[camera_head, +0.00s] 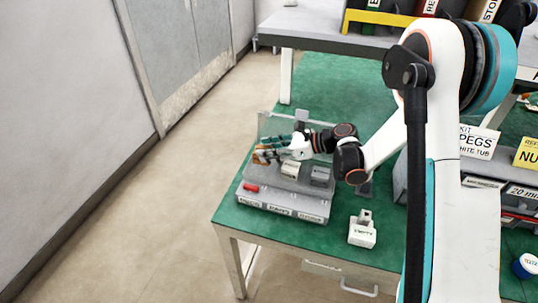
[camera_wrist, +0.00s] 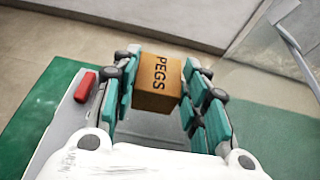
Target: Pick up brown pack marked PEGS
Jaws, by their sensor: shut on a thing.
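The brown pack marked PEGS (camera_wrist: 158,82) is between my gripper's two teal fingers (camera_wrist: 160,90) in the wrist view, with its lettering facing the camera. My gripper is shut on it. In the head view, my gripper (camera_head: 271,150) is over the left part of a grey case with an open clear lid. A small part of the brown pack (camera_head: 260,157) shows there beside the fingers. Whether the pack still touches the case is hard to tell.
The grey case (camera_head: 283,203) sits on a green bench and holds other small packs (camera_head: 291,170) and a red piece (camera_head: 251,188). Its clear lid (camera_head: 270,125) stands up behind my gripper. A white container (camera_head: 362,233) stands to the right. A raised shelf (camera_head: 330,34) is behind.

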